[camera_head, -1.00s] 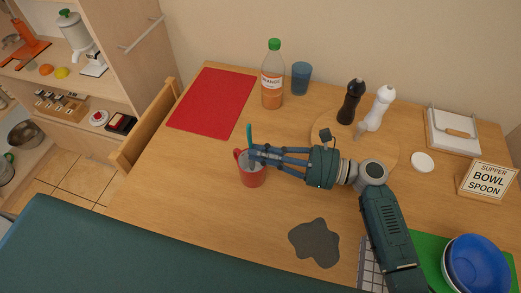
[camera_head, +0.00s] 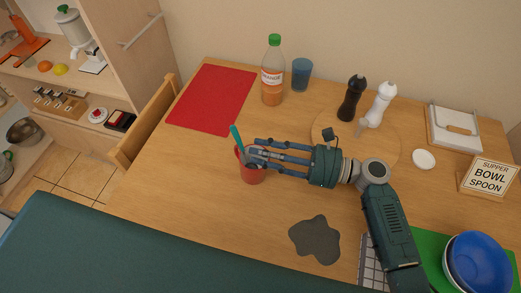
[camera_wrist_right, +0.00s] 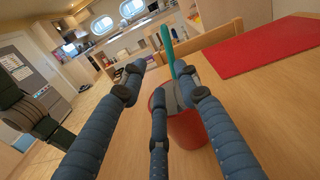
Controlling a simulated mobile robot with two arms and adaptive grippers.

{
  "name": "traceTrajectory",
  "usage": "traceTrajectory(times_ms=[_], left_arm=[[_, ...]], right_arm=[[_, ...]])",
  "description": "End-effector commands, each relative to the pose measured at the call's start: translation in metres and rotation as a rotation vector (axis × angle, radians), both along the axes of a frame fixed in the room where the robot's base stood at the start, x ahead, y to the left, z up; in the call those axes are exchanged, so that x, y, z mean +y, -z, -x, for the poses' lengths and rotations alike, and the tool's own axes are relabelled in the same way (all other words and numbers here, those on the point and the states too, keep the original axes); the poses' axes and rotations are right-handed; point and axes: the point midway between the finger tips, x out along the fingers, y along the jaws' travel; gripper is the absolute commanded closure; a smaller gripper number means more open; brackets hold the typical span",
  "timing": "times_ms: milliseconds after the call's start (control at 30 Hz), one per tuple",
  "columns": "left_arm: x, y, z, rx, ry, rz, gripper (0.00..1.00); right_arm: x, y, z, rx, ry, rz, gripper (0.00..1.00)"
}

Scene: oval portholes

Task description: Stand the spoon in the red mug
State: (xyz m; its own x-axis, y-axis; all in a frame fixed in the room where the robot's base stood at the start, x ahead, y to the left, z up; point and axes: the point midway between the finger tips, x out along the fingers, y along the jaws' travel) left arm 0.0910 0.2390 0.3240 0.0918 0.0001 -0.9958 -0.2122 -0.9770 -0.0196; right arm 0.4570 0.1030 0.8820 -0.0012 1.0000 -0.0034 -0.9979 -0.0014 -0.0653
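The red mug (camera_head: 252,178) stands upright on the wooden table; it also shows in the right wrist view (camera_wrist_right: 188,132). The teal spoon (camera_head: 236,138) stands in the mug with its handle up, leaning left over the rim in the head view. In the right wrist view the spoon's handle (camera_wrist_right: 168,45) rises beyond the fingers, close to the right-hand one. My right gripper (camera_head: 256,152) is at the mug's mouth with its fingers spread (camera_wrist_right: 160,75). The spoon's lower end is hidden in the mug. My left gripper is not in view.
An orange bottle (camera_head: 272,80) and a blue cup (camera_head: 301,75) stand behind the mug. A red placemat (camera_head: 212,98) lies back left. Dark and white mills (camera_head: 381,103) stand on a round board. A grey patch (camera_head: 315,240) lies in front. Bowls (camera_head: 478,262) are front right.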

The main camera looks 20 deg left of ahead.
Motion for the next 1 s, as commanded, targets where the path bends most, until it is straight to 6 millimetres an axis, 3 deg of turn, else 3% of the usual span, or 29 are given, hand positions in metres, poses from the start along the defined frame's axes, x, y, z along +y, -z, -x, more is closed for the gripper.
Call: traceTrajectory(times_ms=[500, 700, 1000], left_arm=[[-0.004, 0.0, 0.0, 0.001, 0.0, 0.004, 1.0], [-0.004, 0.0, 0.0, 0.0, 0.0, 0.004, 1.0], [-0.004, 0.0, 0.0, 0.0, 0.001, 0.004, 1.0]], right_arm=[[-0.099, 0.0, 0.0, 0.0, 0.001, 0.002, 0.67], [-0.113, -0.001, 0.0, -0.001, 0.0, -0.001, 0.67], [-0.113, -0.001, 0.0, -0.001, 0.0, -0.001, 0.67]])
